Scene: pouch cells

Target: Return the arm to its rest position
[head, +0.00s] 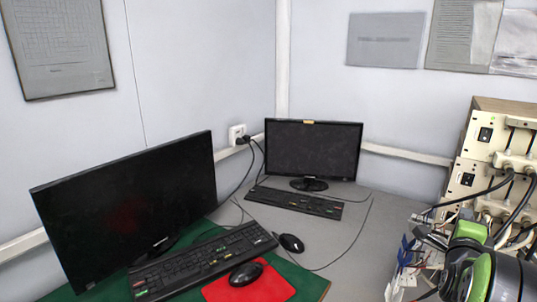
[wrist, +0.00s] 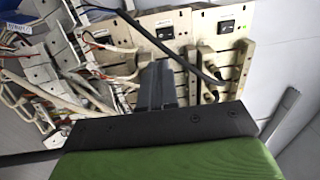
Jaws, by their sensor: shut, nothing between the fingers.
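My gripper (wrist: 160,82) shows in the wrist view as dark fingers together at the middle, with nothing between them. It points toward beige rack units (wrist: 180,30) with cables. The black palm and a green part of my arm fill the lower wrist view. In the head view my black and green arm is at the lower right edge, in front of the beige rack (head: 478,150); the fingertips cannot be made out there. I cannot tell from these views how far the fingers are from the rack.
White parts and loose cables (wrist: 60,75) crowd the left of the wrist view. On the desks stand two monitors (head: 130,205) (head: 312,150), keyboards (head: 205,262) (head: 295,203), mice and a red mat (head: 262,288). Grey desk (head: 345,240) between keyboard and rack is mostly bare.

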